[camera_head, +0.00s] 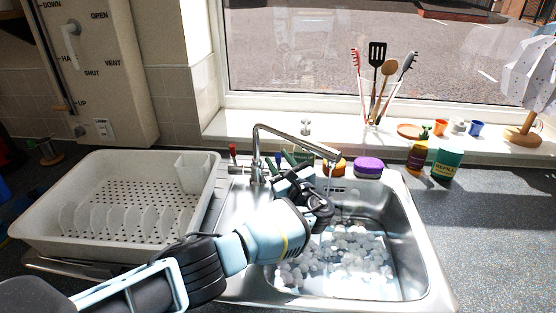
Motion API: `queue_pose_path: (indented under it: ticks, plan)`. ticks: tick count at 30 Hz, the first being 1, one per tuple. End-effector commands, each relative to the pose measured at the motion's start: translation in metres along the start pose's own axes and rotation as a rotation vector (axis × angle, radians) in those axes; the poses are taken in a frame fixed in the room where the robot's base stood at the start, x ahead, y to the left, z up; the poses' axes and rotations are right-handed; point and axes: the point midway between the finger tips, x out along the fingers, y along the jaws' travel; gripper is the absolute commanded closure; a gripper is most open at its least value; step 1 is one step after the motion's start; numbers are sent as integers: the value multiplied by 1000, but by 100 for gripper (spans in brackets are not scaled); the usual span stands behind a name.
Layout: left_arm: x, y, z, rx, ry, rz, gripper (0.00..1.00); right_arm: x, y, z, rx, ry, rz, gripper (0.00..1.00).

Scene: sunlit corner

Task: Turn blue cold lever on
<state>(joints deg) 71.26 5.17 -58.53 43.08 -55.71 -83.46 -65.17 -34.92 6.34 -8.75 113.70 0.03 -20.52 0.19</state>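The chrome tap (256,150) stands behind the sink, its spout reaching right over the basin. A small blue lever (278,158) shows just right of the tap's base, and a red lever (233,151) stands to its left. My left arm comes in from the lower left across the sink. My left gripper (290,168) is dark and close to the blue lever, in front and slightly right of it. Whether they touch is unclear, and its fingers are too small and overlapped to read. A faint pale streak hangs below the spout. My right gripper is not in view.
The steel sink (425,265) holds many pale round pieces. A white dish rack (60,235) stands left. A purple sponge (368,165), a brown bottle (418,158) and a green canister (446,160) stand behind the basin. Utensils (377,85) stand on the windowsill. The right counter is clear.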

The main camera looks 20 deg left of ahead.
Motion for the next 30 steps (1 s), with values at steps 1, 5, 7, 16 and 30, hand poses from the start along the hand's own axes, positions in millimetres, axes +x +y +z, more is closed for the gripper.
queue_pose_path:
  ticks: [1,5,7,16,30]
  plan:
    - [-7,-1,1,-2,1,-3,64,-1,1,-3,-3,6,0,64]
    - [-28,-2,2,-4,1,-3,64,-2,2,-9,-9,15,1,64]
    - [-39,-1,2,-4,1,-3,64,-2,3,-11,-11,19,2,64]
    - [-70,0,1,-1,0,0,64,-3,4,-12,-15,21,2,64]
    - [-78,-1,-5,-28,54,2,64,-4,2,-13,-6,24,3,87]
